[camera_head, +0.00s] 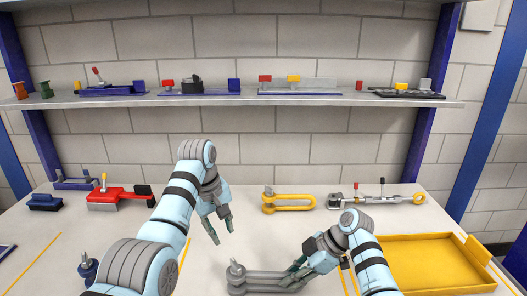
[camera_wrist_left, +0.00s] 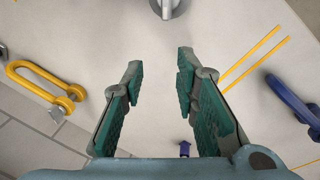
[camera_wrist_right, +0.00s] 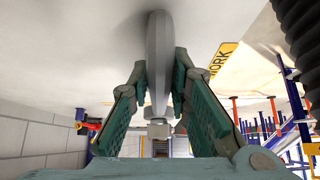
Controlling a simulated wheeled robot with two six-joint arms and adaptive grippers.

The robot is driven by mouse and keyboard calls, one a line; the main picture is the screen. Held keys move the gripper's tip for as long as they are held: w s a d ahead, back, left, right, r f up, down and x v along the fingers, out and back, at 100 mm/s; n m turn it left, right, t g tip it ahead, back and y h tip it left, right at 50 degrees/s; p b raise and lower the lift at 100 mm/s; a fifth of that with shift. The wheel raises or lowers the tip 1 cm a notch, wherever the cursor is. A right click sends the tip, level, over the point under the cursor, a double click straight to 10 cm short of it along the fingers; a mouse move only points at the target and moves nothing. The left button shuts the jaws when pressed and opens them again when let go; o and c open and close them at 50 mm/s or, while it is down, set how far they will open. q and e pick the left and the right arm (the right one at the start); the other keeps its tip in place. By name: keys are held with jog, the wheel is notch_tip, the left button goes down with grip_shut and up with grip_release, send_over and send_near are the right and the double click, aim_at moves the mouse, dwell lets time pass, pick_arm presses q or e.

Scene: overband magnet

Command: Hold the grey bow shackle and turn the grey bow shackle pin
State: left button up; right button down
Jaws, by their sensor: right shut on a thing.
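The grey bow shackle (camera_head: 265,284) lies at the front middle of the table in the head view. Its pin (camera_head: 236,267) stands at the left end. My right gripper (camera_head: 298,268) is shut on the shackle's right part. The right wrist view shows the grey shackle body (camera_wrist_right: 158,60) between the two fingers. My left gripper (camera_head: 222,233) is open and empty, above and behind the pin, pointing down. In the left wrist view its fingers (camera_wrist_left: 157,65) are apart, and a grey part, seemingly of the shackle or pin (camera_wrist_left: 168,8), shows at the top edge.
A yellow shackle (camera_head: 288,203) and a grey linkage with a yellow eye (camera_head: 375,201) lie behind. A yellow tray (camera_head: 478,289) is at right. A red tool (camera_head: 115,199) and a blue shackle (camera_head: 88,268) are at left. The shelf (camera_head: 230,101) spans the back.

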aim_at(234, 262)
pick_arm(q)
jog(key=shift+g+y, duration=0.6)
jog(key=s+d, duration=0.1)
jog(key=s+d+r, duration=0.1)
jog(key=s+d, duration=0.1)
jog(key=shift+s+d+r, duration=0.15)
jog(key=shift+s, duration=0.15)
jog(key=shift+s+d, duration=0.1)
jog(key=shift+s, duration=0.1)
notch_tip(234, 262, down, 9)
jog(key=shift+r, duration=0.1)
grip_shut()
